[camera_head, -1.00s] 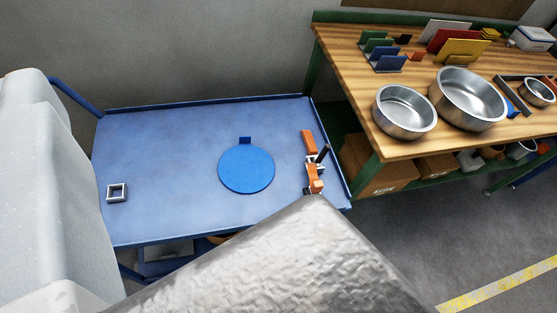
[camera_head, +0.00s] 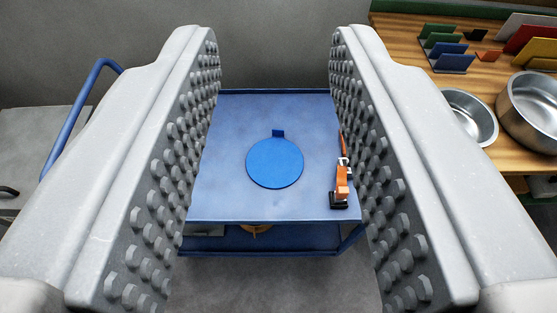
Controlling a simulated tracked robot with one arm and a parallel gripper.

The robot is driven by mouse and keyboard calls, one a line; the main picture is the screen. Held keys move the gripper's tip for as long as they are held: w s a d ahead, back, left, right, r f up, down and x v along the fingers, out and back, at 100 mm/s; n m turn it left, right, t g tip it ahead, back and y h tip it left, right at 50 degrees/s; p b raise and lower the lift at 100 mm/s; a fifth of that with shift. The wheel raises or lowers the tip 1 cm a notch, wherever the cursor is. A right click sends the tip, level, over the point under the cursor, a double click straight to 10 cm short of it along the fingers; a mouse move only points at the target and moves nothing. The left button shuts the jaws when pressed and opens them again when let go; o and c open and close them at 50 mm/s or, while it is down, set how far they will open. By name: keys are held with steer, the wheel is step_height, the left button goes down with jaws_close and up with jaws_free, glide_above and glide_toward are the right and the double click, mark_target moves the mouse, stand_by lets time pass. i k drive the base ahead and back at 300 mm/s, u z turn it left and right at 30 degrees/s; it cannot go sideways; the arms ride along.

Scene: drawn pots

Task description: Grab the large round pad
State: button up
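The large round pad (camera_head: 274,163) is a flat blue disc with a small upright tab (camera_head: 278,133) on its far edge. It lies on the top of a blue cart (camera_head: 232,205), near the middle. My gripper (camera_head: 274,55) is open, with one grey studded finger at each side of the view. The pad shows in the gap between the fingers, farther off, and nothing is held. The fingers hide the left and right parts of the cart top.
An orange clamp-like tool (camera_head: 341,185) lies on the cart right of the pad. A wooden bench with steel bowls (camera_head: 527,108) and coloured holders (camera_head: 447,57) stands at the right. A grey wall is behind the cart. A blue handle (camera_head: 72,118) rises at the left.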

mark_target(275, 162)
steer(key=z, duration=0.05)
steer(key=i, duration=1)
steer(key=u, duration=0.05)
